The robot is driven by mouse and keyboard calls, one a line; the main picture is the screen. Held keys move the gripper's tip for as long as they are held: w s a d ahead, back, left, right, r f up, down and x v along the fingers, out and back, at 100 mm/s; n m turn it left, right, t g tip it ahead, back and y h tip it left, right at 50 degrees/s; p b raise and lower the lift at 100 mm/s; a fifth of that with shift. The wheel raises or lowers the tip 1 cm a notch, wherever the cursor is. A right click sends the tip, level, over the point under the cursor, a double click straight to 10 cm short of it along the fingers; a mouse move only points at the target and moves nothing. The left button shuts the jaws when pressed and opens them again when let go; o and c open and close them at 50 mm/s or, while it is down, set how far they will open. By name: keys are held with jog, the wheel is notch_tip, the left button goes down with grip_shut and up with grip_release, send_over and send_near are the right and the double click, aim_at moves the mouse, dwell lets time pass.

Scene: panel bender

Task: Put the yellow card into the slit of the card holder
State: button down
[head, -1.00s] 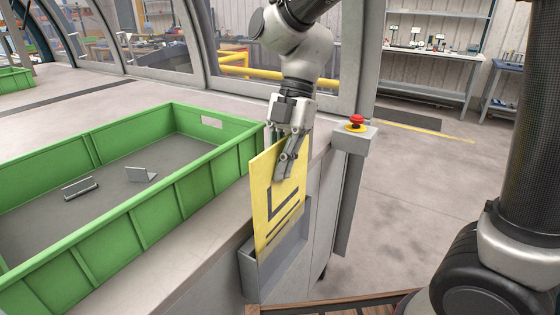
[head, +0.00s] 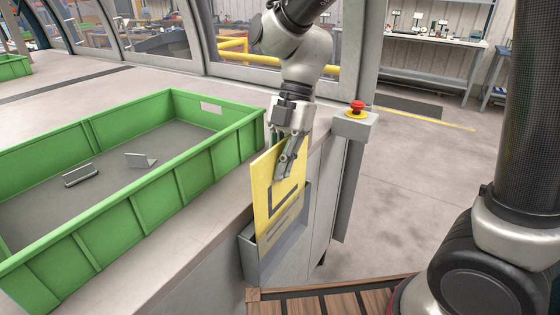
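The yellow card (head: 266,195) has dark printed marks and hangs upright in my gripper (head: 287,160). My gripper is shut on its upper part, with a finger across the card's face. The grey card holder (head: 283,252) is fixed to the side of the machine, in the lower middle of the head view. The card's lower edge is inside or just behind the holder's front wall, which hides it. I cannot tell how deep it sits or whether it touches the bottom.
A large green crate (head: 75,257) with two small grey metal pieces (head: 80,175) stands on the counter to the left. A red emergency button (head: 357,107) on a grey box is right of my gripper. A wooden slatted platform (head: 325,299) lies below. Open floor lies to the right.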

aim_at(280, 196)
jog(key=shift+f, duration=4.1)
jog(key=c, duration=1.6)
grip_release()
jog(key=shift+o, duration=0.2)
jog(key=v, duration=1.2)
